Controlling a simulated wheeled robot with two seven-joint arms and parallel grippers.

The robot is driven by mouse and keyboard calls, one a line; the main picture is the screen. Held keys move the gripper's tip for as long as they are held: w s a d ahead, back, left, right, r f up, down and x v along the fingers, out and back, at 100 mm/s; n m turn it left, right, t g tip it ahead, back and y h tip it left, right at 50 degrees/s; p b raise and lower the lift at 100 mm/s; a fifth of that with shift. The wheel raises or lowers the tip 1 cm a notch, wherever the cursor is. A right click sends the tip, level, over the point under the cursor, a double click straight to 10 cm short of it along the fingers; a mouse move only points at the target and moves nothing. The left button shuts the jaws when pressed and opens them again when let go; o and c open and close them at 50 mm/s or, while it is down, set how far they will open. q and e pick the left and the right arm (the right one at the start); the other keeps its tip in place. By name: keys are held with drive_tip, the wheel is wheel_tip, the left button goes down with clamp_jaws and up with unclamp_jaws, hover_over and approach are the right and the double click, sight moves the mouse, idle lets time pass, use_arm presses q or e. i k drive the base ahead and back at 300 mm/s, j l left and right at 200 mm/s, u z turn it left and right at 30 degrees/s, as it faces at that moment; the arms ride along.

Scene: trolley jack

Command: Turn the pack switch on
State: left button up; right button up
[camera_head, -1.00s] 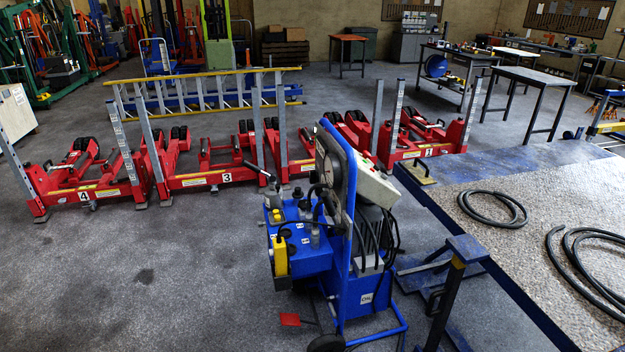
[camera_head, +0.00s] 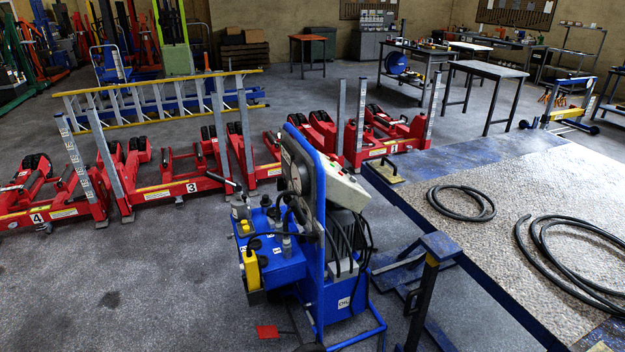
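A blue hydraulic power pack (camera_head: 325,225) on a wheeled frame stands on the floor near the middle of the head view. A pale sloped control box (camera_head: 342,189) sits at its upper right, with small red and dark marks on its face. Which mark is the pack switch is too small to tell. A round gauge (camera_head: 297,172) shows on the pack's left side. A yellow part (camera_head: 251,269) hangs at its front left. Neither of my grippers is in view.
Red numbered trolley jacks (camera_head: 165,192) stand in a row behind the pack. A raised platform (camera_head: 520,205) with coiled black hoses (camera_head: 461,202) lies to the right. A blue-topped stand (camera_head: 440,246) is close to the pack's right. The floor at front left is clear.

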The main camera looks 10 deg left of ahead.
sight(281, 182)
drive_tip(key=i+j+z, duration=0.15)
drive_tip(key=j, duration=0.2)
drive_tip(key=i+j+z, duration=0.1)
drive_tip(key=j, duration=0.25)
drive_tip(key=i+j+z, duration=0.15)
drive_tip(key=i+j, duration=0.15)
drive_tip(key=i+j+z, duration=0.15)
drive_tip(key=j, duration=0.3)
drive_tip(key=i+j+z, duration=0.15)
drive_tip(key=j, duration=0.25)
drive_tip(key=k, duration=0.05)
